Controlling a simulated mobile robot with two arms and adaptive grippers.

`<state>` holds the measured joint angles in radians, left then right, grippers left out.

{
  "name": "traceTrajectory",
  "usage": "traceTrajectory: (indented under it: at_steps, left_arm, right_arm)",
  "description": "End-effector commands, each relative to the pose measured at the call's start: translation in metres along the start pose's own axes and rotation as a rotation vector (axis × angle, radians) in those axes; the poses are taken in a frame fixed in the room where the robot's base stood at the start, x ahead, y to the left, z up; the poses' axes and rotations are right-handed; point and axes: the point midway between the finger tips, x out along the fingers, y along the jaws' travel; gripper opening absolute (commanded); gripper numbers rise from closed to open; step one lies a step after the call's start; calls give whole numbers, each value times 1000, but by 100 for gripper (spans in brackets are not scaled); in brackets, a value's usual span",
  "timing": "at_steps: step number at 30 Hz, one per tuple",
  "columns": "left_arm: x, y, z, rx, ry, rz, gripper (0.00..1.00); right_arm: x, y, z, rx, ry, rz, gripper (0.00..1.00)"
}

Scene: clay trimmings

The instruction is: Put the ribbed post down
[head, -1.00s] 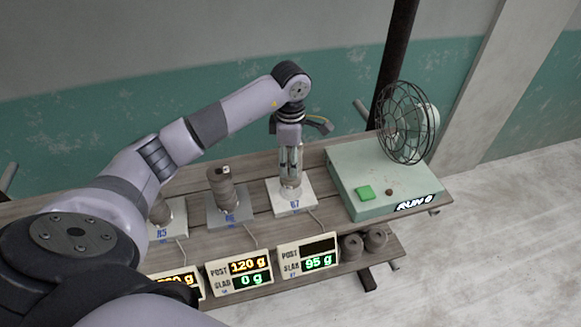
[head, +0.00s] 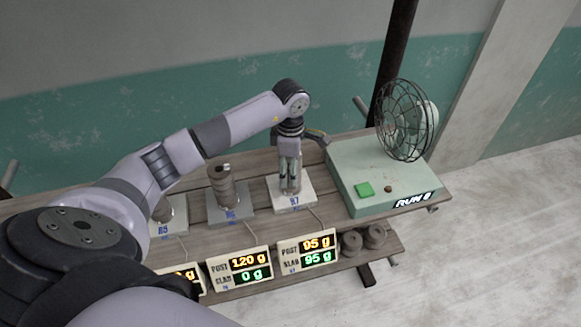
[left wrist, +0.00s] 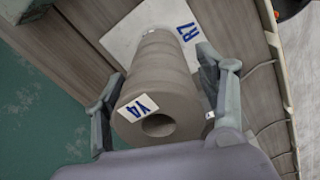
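The ribbed post (left wrist: 157,82) is a grey-brown ridged cylinder with a hole in its end and a white Y4 label. It stands between the fingers of my left gripper (head: 290,188), which point down over the R7 slab. In the left wrist view the fingers (left wrist: 165,68) lie along both sides of the post, close against it. They look shut on it. The post's foot is over the white R7 slab (left wrist: 122,40), which also shows in the head view (head: 308,200). In the head view the fingers hide most of the post. My right gripper is not in view.
A similar ribbed post (head: 224,190) stands on the R6 slab (head: 242,213) to the left. A green box (head: 350,160) with a caged fan (head: 405,120) is close on the right. The R7 display (head: 307,252) shows lit POST and SLAB readings. Two grey cylinders (head: 363,240) lie below.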

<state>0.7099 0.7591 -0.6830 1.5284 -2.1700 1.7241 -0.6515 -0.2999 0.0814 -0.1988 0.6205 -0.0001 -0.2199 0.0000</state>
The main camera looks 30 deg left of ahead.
Motion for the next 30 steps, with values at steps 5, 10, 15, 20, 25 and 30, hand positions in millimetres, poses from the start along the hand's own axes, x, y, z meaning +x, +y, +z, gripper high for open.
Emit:
traceTrajectory:
  at_steps: [5, 10, 15, 20, 25, 30]
  left_arm:
    - [0, 0, 0, 0, 0, 0, 69]
    - [-2, 0, 0, 0, 0, 0, 69]
    - [-18, 2, 1, 1, -3, 5, 69]
    - [-52, 2, 0, 2, -2, 7, 69]
    - [-88, 2, 0, 0, -2, 6, 69]
    - [-113, 1, 0, 0, -1, 2, 69]
  right_arm:
    - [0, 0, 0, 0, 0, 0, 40]
    - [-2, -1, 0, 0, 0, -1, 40]
    - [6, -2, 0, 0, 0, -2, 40]
    - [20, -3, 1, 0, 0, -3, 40]
    - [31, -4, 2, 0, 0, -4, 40]
    - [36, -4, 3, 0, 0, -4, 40]
